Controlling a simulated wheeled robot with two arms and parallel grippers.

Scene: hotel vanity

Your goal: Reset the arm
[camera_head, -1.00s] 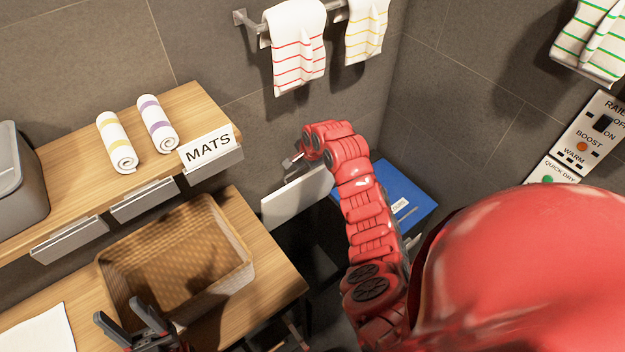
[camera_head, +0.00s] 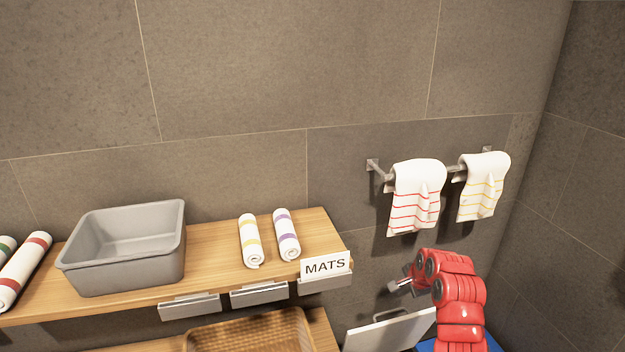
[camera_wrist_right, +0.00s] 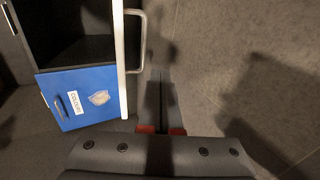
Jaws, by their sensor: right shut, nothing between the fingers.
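My right gripper (camera_head: 396,286) is at the end of my red arm, above a white panel with a handle (camera_head: 392,331). In the right wrist view its two dark fingers (camera_wrist_right: 160,82) lie together, shut with nothing between them. The fingers are to the right of the white panel's edge and metal handle (camera_wrist_right: 136,56), apparently apart from them. My left gripper is out of view.
A red-striped towel (camera_head: 415,197) and yellow-striped towel (camera_head: 483,187) hang above my right arm. The wooden shelf (camera_head: 213,272) holds a grey bin (camera_head: 125,250) and rolled towels. A wicker basket (camera_head: 250,333) is below. A blue panel (camera_wrist_right: 88,97) stands beside a dark opening.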

